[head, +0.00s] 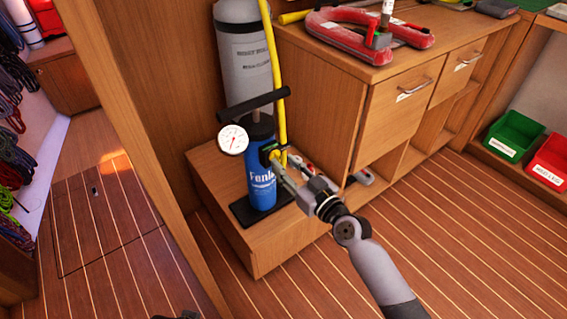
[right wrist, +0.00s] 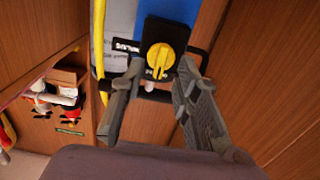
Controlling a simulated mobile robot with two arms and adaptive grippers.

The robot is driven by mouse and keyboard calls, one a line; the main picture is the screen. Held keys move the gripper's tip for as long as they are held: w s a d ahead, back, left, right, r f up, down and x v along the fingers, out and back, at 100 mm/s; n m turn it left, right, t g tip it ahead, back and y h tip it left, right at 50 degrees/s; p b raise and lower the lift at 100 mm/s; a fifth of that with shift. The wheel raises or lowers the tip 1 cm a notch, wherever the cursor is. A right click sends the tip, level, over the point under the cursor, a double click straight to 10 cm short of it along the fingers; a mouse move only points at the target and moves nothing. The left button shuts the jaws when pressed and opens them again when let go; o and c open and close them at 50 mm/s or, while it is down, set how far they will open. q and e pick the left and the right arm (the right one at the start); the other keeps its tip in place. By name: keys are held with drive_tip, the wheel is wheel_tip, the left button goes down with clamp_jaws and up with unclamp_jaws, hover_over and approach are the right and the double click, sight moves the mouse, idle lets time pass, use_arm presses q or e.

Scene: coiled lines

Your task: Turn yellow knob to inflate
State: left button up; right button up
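The yellow knob (right wrist: 160,60) sits on a black plate on the blue pump (head: 261,188). In the right wrist view it faces me between the two fingertips of my right gripper (right wrist: 160,72), with gaps at both sides. In the head view the right gripper (head: 283,168) reaches in from the lower right at the knob's height and partly hides it. The right gripper is open. A dark piece at the bottom edge of the head view looks like part of my left gripper (head: 182,316); its fingers cannot be made out.
A round white gauge (head: 233,139) and a black T-handle (head: 253,105) top the pump. A yellow hose (head: 274,75) rises behind it, beside a grey cylinder (head: 243,50). A wooden cabinet (head: 330,110) stands close to the right. The striped floor (head: 420,220) in front is clear.

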drive_tip(key=shift+x, duration=0.8)
drive_tip(key=shift+c, duration=0.3)
clamp_jaws()
